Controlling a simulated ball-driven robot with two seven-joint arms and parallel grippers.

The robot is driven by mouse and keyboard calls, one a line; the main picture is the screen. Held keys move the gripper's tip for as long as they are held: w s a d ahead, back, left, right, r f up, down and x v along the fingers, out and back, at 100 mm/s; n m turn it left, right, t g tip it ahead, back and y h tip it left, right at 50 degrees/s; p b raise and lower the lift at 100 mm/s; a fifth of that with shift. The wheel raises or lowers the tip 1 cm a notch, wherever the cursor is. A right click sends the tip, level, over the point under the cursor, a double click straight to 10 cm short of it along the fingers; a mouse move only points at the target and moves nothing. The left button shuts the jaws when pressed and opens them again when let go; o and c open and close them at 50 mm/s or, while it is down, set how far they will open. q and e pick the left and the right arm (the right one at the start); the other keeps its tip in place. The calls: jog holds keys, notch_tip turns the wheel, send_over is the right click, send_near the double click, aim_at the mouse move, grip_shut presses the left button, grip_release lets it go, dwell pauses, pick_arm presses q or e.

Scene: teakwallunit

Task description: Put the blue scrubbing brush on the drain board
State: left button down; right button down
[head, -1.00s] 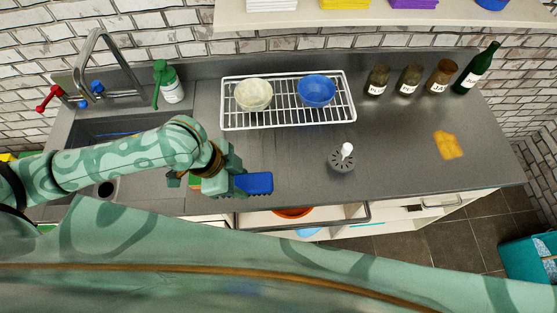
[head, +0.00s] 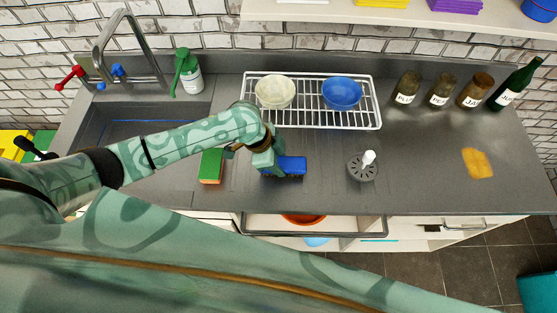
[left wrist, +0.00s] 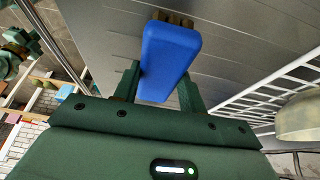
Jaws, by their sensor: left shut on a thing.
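The blue scrubbing brush (head: 291,165) is held by my left gripper (head: 274,163), which is shut on its blue body. In the head view its bristles face down over the grey counter. The left wrist view also shows the brush (left wrist: 168,52) between the two fingers (left wrist: 158,86), with brown bristles at its far end. I cannot tell whether the bristles touch the surface. The drain board (head: 325,160) seems to be the grooved grey strip in front of the wire rack, and the brush is over it or at its left part. My right gripper is not in view.
A white wire rack (head: 350,126) holds a cream bowl (head: 275,92) and a blue bowl (head: 342,92). A green-orange sponge (head: 211,166) lies left of the brush. Jars and a bottle stand at the back right.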

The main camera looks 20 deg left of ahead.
pick_arm(q)
jog(key=c, duration=0.8)
grip_release()
jog(key=shift+f, duration=0.1)
jog(key=p+v, duration=0.3)
jog(key=v, duration=0.9)
jog(key=shift+s, duration=0.1)
